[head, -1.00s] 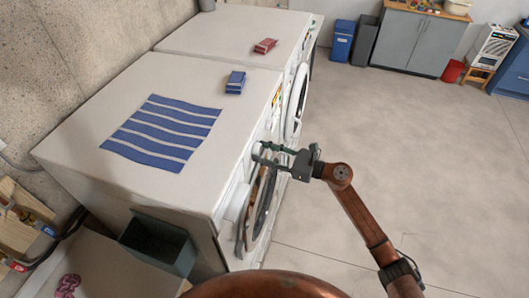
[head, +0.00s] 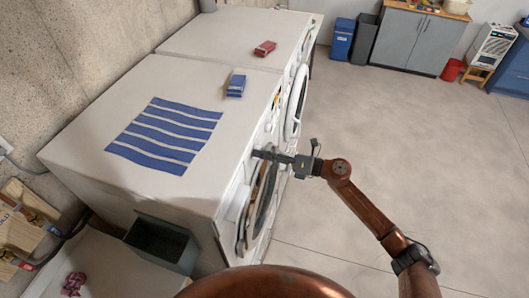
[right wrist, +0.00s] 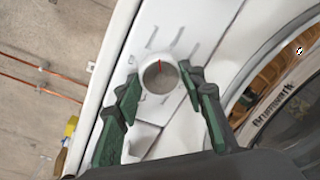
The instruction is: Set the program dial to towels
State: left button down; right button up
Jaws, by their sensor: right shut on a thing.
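The program dial (right wrist: 160,76) is a round grey-white knob on the white panel of the near washing machine (head: 85,130). Its red mark points to the top of the right wrist view. Thin grey marks surround it, too small to read. My right gripper (right wrist: 160,82) has one green finger on each side of the dial and is shut on it. In the head view the right gripper (head: 262,154) reaches in from the right to the machine's front, and the dial is hidden there. My left gripper is not in view.
The round door (head: 262,195) lies just below the gripper. A blue-striped cloth (head: 165,135) and a blue box (head: 236,86) lie on top. A second machine (head: 225,35) with a red box (head: 265,48) stands behind. The floor (head: 430,150) to the right is clear.

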jog(key=m+p, duration=0.2)
jog(key=m, duration=0.3)
jog(key=shift+w+r+g, duration=0.1)
jog(key=shift+g, duration=0.2)
jog(key=shift+m, duration=0.4)
jog(key=o, duration=1.2)
jog(key=shift+c, duration=0.2)
jog(key=shift+d, duration=0.1)
jog(key=f+v, duration=0.1)
jog(key=v, duration=1)
jog(key=shift+s+d+r, duration=0.25)
jog(key=shift+d+r, duration=0.15)
jog(key=shift+r, duration=0.1)
